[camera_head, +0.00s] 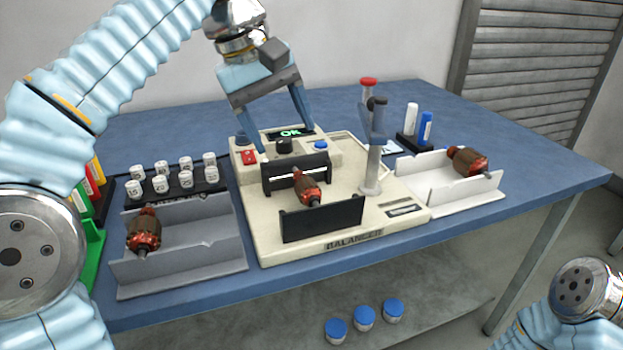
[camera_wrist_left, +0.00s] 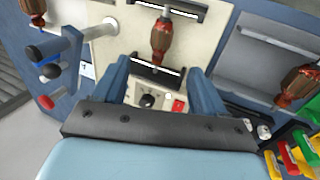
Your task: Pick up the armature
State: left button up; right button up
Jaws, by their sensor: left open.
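One copper-and-dark armature (camera_head: 307,188) rests across the two black supports of the cream balancer (camera_head: 415,212). It also shows in the left wrist view (camera_wrist_left: 160,40). A second armature (camera_head: 144,232) lies at the left end of the grey tray (camera_head: 222,255), and shows at the right of the left wrist view (camera_wrist_left: 297,86). A third armature (camera_head: 468,161) sits in the white tray (camera_head: 440,190) on the right. My left gripper (camera_head: 287,140) is open and empty above the rear of the balancer, behind and above its armature, with fingers pointing down. My right gripper is out of view.
Small white labelled jars (camera_head: 186,179) stand in a rack behind the grey tray. White and blue bottles (camera_head: 426,126) stand at back right.

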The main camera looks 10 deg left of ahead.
pick_arm(q)
jog(key=b, duration=0.2)
send_over(304, 182)
jog(key=a, duration=0.2)
jog(key=f, duration=0.3)
jog(key=s+f, duration=0.1)
jog(key=f, duration=0.1)
jog(key=shift+d+f, duration=0.2)
jog(key=shift+f, duration=0.05)
jog(key=b+x, duration=0.1)
jog(key=x, duration=0.5)
jog(key=shift+d+f, duration=0.1)
grip_shut()
